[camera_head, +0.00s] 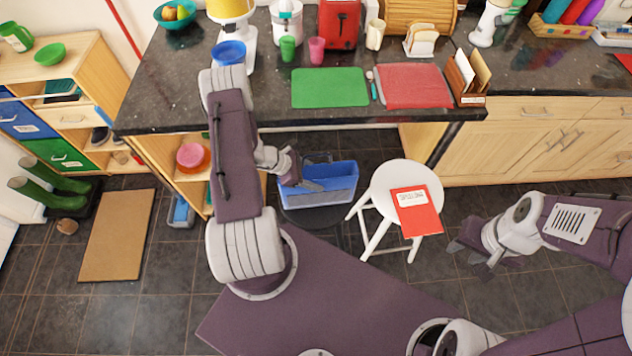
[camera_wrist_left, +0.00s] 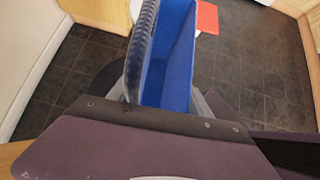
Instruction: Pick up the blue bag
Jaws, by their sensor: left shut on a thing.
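The blue bag (camera_head: 330,184) is an open-topped, box-like bag below the counter's front edge, left of the white stool. My left gripper (camera_head: 292,178) is shut on it at its left end. In the left wrist view the bag (camera_wrist_left: 172,60) shows its open inside, with a dark, ribbed curved handle (camera_wrist_left: 139,50) along its left side. The gripper's fingertips are hidden there. My right gripper (camera_head: 468,255) is at the right, over the floor, open and empty, well apart from the bag.
A dark round seat (camera_head: 310,218) is under the bag; I cannot tell whether they touch. A white stool (camera_head: 381,182) with a red book (camera_head: 417,212) stands close to the right. The dark counter (camera_head: 220,118) overhangs behind. Floor is free at the lower left.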

